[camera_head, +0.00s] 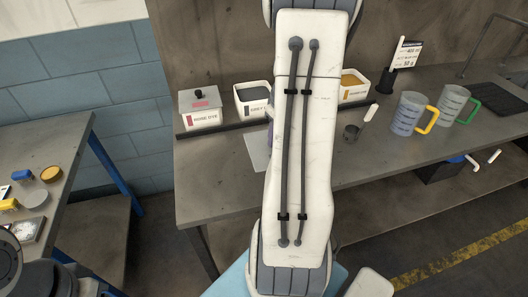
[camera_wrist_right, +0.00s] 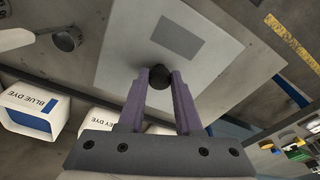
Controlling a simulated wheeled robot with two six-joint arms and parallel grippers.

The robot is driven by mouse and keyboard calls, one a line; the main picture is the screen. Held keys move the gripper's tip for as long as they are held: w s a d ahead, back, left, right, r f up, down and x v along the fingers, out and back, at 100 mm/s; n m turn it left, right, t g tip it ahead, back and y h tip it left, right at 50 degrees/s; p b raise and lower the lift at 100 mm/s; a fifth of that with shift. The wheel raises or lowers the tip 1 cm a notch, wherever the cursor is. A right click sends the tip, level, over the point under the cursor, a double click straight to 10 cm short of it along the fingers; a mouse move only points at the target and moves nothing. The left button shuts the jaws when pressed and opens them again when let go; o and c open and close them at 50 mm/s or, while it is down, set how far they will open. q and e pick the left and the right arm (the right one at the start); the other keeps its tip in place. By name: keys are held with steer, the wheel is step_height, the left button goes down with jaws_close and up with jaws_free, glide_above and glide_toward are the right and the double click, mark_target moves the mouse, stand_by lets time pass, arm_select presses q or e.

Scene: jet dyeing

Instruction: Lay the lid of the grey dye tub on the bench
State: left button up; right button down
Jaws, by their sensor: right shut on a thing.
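The grey dye tub (camera_head: 241,107) stands uncovered at the back of the bench (camera_head: 215,160), grey dye showing inside, partly behind my right arm. Its pale square lid (camera_wrist_right: 118,60) has a grey patch on top and a black knob (camera_wrist_right: 159,76). My right gripper (camera_wrist_right: 160,80) is shut on that knob. In the head view, a pale corner of the lid (camera_head: 256,151) shows left of my right arm, over the bench in front of the tubs. The arm hides the rest, and I cannot tell whether the lid touches the bench.
A lidded rose dye tub (camera_head: 203,119) stands left of the grey one, a yellow dye tub (camera_head: 353,91) right. A blue dye tub (camera_wrist_right: 35,108) shows in the wrist view. A small metal cup (camera_head: 352,132) and measuring jugs (camera_head: 409,113) (camera_head: 452,105) stand right.

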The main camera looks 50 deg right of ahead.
steer(key=w+a+f+p, duration=0.1)
steer(key=w+a+f, duration=0.1)
steer(key=w+a+f+p, duration=0.1)
steer(key=w+a+f, duration=0.1)
steer(key=w, duration=0.1)
steer(key=w+a+f+p, duration=0.1)
steer(key=w+a+f, duration=0.2)
steer(key=shift+w+a, duration=0.1)
steer(key=shift+w, duration=0.15)
step_height(320, 180, down, 4)
steer(key=shift+r, duration=0.2)
steer(key=shift+f, duration=0.2)
steer(key=c, duration=0.6)
jaws_free()
steer(key=shift+r, duration=0.1)
